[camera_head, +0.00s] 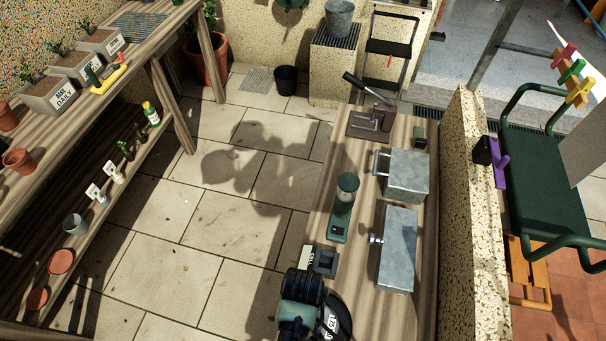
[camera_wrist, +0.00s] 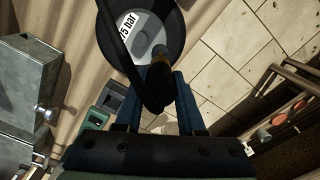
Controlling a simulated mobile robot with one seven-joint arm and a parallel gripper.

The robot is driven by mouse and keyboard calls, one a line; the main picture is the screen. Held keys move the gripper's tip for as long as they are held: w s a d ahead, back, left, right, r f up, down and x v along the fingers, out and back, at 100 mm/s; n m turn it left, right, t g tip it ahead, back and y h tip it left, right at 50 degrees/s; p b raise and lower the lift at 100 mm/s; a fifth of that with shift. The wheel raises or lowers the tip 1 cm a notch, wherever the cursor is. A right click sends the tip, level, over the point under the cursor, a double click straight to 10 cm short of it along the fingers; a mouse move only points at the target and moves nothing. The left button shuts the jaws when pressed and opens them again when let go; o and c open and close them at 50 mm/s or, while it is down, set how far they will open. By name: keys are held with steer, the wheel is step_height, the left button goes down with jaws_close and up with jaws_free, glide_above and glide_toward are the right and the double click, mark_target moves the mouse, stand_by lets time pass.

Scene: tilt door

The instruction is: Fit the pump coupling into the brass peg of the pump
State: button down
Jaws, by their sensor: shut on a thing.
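The pump (camera_wrist: 148,38) shows at the top of the wrist view as a grey disc in a black round rim, with a white "75 bar" label. In the head view its dark body (camera_head: 338,318) is at the bottom edge, partly cut off. A small brass-coloured part (camera_wrist: 158,57) shows at the disc's lower side, largely covered. My gripper (camera_wrist: 160,90) has blue fingers shut on the black coupling (camera_wrist: 157,84), which overlaps the brass-coloured part in the picture. I cannot tell whether they touch. A black hose (camera_wrist: 112,38) crosses the pump's left side. In the head view my fingers are hidden behind my wrist.
The pump is near a wooden bench (camera_head: 350,270) bearing two grey metal boxes (camera_head: 398,250), a green lantern-like device (camera_head: 343,205) and a lever on a plate (camera_head: 370,122). A stone wall (camera_head: 465,200) bounds the right. Open paved floor (camera_head: 170,250) lies left.

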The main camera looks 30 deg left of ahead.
steer(key=shift+r+p, duration=0.1)
steer(key=shift+p, duration=0.2)
steer(key=shift+f+b, duration=2)
steer(key=shift+f, duration=0.7)
steer(key=shift+c, duration=2.2)
jaws_free()
steer(key=shift+r, duration=0.15)
step_height(320, 180, up, 13)
steer(key=shift+f+b, duration=0.15)
steer(key=shift+b, duration=0.35)
